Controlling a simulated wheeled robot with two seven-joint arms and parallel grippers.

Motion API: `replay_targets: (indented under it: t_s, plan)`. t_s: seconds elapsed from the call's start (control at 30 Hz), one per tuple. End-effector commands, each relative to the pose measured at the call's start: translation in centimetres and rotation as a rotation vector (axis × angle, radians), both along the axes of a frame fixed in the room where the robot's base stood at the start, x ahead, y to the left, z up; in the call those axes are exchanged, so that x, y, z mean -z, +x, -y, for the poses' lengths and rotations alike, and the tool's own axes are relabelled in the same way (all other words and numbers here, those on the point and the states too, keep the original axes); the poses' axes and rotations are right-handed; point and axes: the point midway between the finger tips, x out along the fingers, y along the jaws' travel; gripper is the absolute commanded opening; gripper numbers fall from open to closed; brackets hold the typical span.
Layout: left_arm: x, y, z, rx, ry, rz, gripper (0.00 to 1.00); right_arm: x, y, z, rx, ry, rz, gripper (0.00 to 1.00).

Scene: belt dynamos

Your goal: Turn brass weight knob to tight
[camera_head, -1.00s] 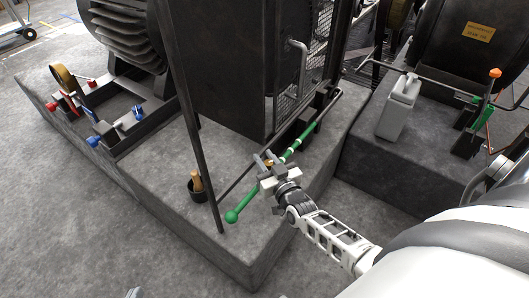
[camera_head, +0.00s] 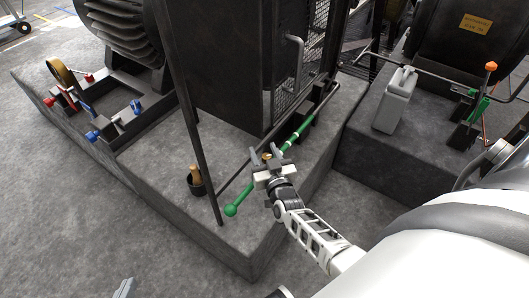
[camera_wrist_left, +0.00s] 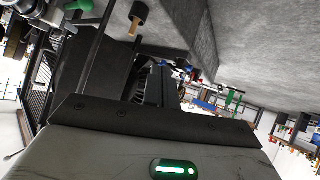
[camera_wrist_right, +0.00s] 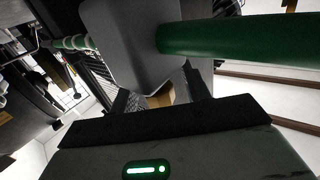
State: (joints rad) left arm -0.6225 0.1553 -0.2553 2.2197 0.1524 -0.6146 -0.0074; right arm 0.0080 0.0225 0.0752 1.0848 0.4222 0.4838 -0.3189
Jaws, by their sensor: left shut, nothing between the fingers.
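The brass knob (camera_head: 267,156) sits on the grey weight on the green lever rod (camera_head: 297,133), which slopes across the front plinth. The rod ends in a green ball (camera_head: 231,210). My right gripper (camera_head: 266,153) is at the weight, its fingers spread on either side of the knob. In the right wrist view the tan knob (camera_wrist_right: 161,97) shows between the fingers, partly hidden, beside the large grey weight (camera_wrist_right: 125,40) and the thick green rod (camera_wrist_right: 235,40). Finger contact is hard to tell. My left gripper (camera_head: 124,288) is shut and empty at the bottom edge, away from the lever.
A dark cup with a wooden handle (camera_head: 196,178) stands on the plinth near a slanted dark post (camera_head: 190,115). A grey canister (camera_head: 396,103) stands on the right plinth. Red and blue clamps (camera_head: 136,107) are at the left. The floor in front is clear.

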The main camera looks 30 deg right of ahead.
Motion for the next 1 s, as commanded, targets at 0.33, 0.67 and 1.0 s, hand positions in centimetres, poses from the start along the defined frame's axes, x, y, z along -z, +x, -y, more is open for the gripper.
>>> replay_targets:
  t_s: [0.33,0.67,1.0]
  plan:
    - [-0.7,-0.1,-0.1,-0.001,0.003,0.002,0.00,-0.2,-1.0,-0.2,-0.001,0.001,-0.004,0.47]
    - [-5.4,-0.5,-1.0,-0.033,0.007,0.084,0.00,-0.4,-6.0,-1.6,0.000,0.001,-0.003,0.47]
    - [-6.1,-0.7,-1.4,-0.052,0.008,0.101,0.00,-0.2,-7.3,-2.0,-0.001,0.000,0.000,0.47]
